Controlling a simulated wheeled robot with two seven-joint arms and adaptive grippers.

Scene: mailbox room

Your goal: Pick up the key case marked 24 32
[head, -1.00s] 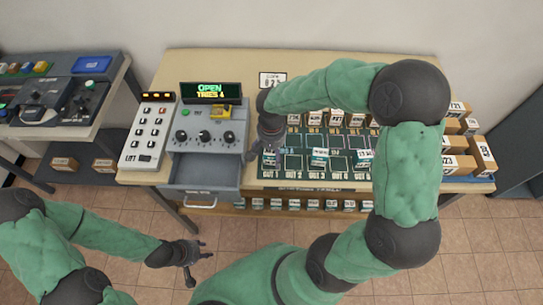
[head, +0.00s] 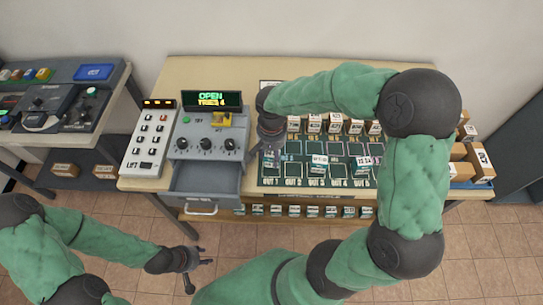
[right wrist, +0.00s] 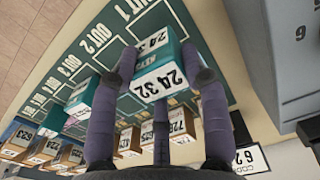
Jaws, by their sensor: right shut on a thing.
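The key case marked 24 32 (right wrist: 160,82) is a teal and white box in the right wrist view. My right gripper (right wrist: 158,62) is shut on it, with purple-grey fingers on its two sides and a third finger below it in the picture. In the head view my right gripper (head: 270,158) is over the front left of the green mat, near OUT 1, and largely hides the case. I cannot tell whether the case is clear of the mat. My left gripper (head: 197,263) is open and empty, in front of the table, over the floor.
Other teal-white cases (head: 318,163) stand on the green mat (head: 300,182), with a row of brown-white boxes behind. A grey console (head: 205,148) with an open drawer (head: 202,182) stands left of the mat; its display reads OPEN, TRIES 4. A keypad (head: 147,142) is further left.

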